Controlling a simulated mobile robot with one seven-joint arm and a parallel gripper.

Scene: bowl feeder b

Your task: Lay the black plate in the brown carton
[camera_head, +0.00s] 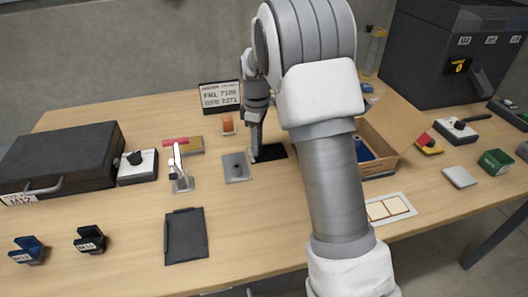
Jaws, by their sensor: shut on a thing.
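The black plate (270,153) is a small flat dark piece near the middle of the table. My gripper (256,152) points down at its left part and is shut on it; the fingertips are small and the exact grip is hard to see. I cannot tell whether the plate touches the table. The brown carton (393,136) stands open to the right, with a flap folded outward. My arm hides its left part. A blue thing shows inside it.
A grey plate with a knob (236,168) lies just left of the black plate. A white stand (179,172), an orange-topped item (228,124) and a display (219,96) are close by. A dark tray (186,236) lies in front.

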